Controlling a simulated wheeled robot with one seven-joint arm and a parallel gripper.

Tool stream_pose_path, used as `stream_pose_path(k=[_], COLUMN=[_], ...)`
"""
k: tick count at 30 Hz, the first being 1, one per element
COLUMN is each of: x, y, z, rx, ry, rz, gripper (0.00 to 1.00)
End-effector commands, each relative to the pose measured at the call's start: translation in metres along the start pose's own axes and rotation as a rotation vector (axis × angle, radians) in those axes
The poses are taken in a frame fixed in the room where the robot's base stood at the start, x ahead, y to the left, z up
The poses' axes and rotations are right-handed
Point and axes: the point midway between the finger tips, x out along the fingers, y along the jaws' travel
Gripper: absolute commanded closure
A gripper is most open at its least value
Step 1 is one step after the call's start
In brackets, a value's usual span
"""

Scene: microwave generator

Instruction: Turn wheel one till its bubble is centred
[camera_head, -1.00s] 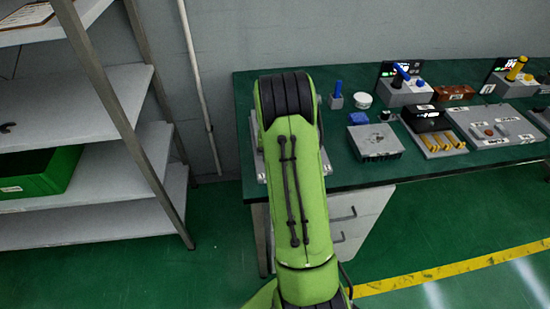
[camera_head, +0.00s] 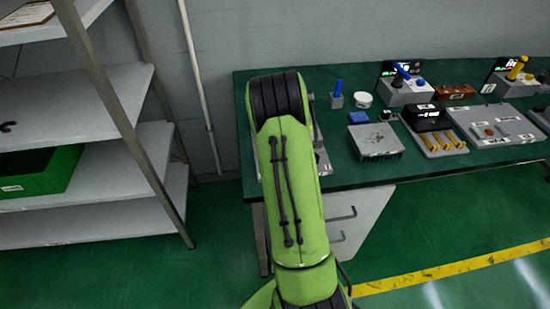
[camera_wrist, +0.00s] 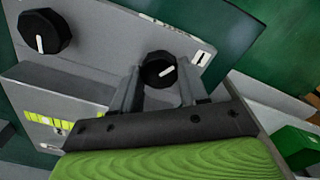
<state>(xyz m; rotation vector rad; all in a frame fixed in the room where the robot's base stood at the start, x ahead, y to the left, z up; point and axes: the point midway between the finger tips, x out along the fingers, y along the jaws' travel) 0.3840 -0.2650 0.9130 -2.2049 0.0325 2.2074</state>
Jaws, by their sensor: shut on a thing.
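In the wrist view, a black faceted wheel (camera_wrist: 158,68) with a white pointer line sits on a grey panel (camera_wrist: 88,62), beside a small white label that seems to read 1. My gripper (camera_wrist: 158,78) has one finger on each side of this wheel and is shut on it. A second black wheel (camera_wrist: 44,32) with a white line is at the upper left, clear of the fingers. A yellow-green bubble vial (camera_wrist: 50,122) with dark marks lies at the lower left; its bubble is too small to place surely. In the head view my arm hides the gripper and most of the panel.
In the head view, the green table (camera_head: 350,177) holds a grey finned block (camera_head: 376,142), a blue cube (camera_head: 358,118), a white round pot (camera_head: 363,100) and several devices further right. A metal shelf (camera_head: 80,172) with a green bin (camera_head: 40,172) stands at the left.

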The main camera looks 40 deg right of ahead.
Motion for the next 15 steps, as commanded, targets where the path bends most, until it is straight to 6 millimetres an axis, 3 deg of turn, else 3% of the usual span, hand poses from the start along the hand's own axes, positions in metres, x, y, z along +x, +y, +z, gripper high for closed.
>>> stream_pose_path(k=[15], x=[-0.0014], y=[0.0003], z=[-0.0018], rx=[-0.031], ry=[0.006], rz=[0.003], gripper=[0.87])
